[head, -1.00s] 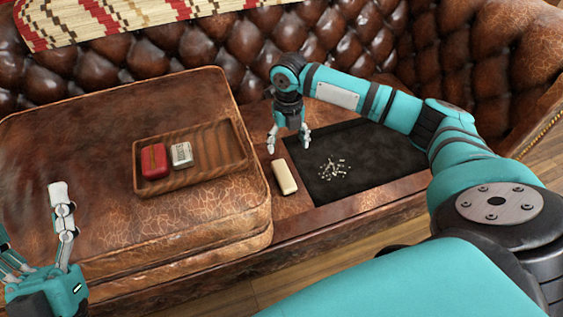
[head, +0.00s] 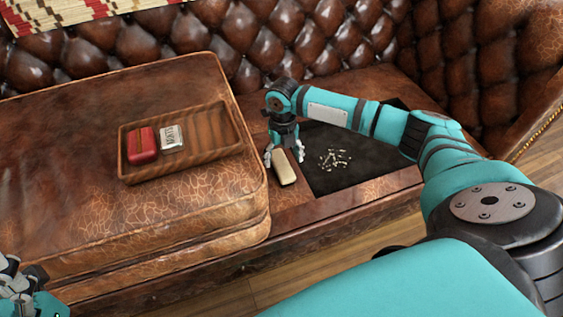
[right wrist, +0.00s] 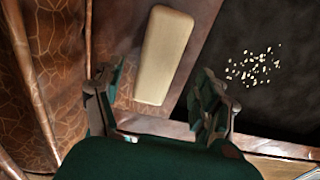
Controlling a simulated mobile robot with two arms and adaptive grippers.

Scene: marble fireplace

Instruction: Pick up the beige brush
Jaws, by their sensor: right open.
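The beige brush (head: 284,168) is a pale oblong block lying on the brown leather seat, between the cushion and a black mat. My right gripper (head: 284,158) is open, pointing down, with its fingers on either side of the brush's far end. In the right wrist view the brush (right wrist: 164,55) lies between and beyond the two open fingertips (right wrist: 160,88), with no clear contact. My left gripper (head: 22,290) is only partly in view at the lower left corner, and its fingers are cut off.
A wooden tray (head: 185,172) on the leather cushion (head: 80,210) holds a red box (head: 141,146) and a white-silver box (head: 172,137). The black mat (head: 350,178) carries small pale bits (head: 335,159). The cushion's raised side stands left of the brush.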

